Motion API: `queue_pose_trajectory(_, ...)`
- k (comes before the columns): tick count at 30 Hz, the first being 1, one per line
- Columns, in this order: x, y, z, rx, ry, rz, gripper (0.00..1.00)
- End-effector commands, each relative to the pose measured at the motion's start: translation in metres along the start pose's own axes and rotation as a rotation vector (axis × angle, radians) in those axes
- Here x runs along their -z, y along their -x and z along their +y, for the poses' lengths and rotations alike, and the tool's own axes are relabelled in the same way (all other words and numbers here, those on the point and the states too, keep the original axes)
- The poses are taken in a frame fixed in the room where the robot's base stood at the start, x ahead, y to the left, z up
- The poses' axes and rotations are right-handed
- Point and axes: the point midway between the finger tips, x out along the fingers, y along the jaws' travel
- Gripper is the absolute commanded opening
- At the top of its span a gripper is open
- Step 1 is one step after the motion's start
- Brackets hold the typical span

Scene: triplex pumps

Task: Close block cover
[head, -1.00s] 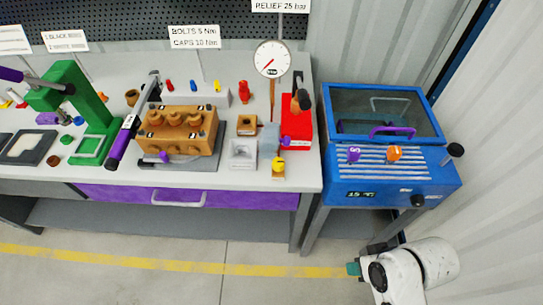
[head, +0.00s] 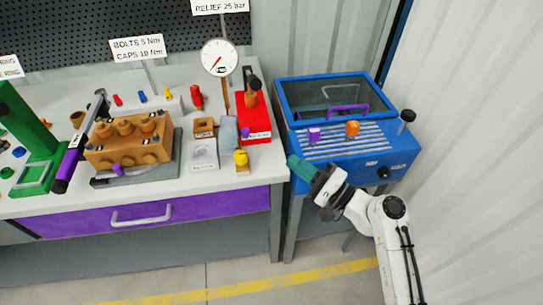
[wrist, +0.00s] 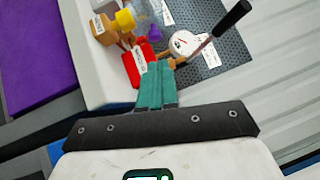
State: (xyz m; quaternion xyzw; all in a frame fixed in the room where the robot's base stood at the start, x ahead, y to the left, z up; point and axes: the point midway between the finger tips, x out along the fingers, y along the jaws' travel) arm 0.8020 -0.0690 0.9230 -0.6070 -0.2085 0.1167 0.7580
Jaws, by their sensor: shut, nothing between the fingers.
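A brown block (head: 128,140) with several round caps on top sits on a grey base plate on the bench, left in the head view. A blue unit (head: 355,145) stands right of the bench. It has a dark-glazed, blue-framed cover (head: 335,95) with a purple handle (head: 347,111); I cannot tell if this cover is fully shut or raised. My gripper (head: 293,164) is shut and empty, in front of the blue unit's lower left corner and apart from the brown block. Its teal fingers (wrist: 155,78) are together in the wrist view.
A red box (head: 253,118), a pressure gauge (head: 219,57) and a yellow-topped fitting (head: 241,160) stand on the right part of the bench. A black-knobbed lever (head: 406,118) rises from the blue unit. A purple drawer (head: 150,212) is under the bench. Floor in front is clear.

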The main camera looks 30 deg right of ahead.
Motion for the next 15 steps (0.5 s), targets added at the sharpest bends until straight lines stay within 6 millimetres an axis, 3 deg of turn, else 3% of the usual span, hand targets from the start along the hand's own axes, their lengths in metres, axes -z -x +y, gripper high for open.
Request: queue_pose_trajectory(15, -0.003, -0.096, -0.002, -0.003, 0.003, -0.006, 0.00)
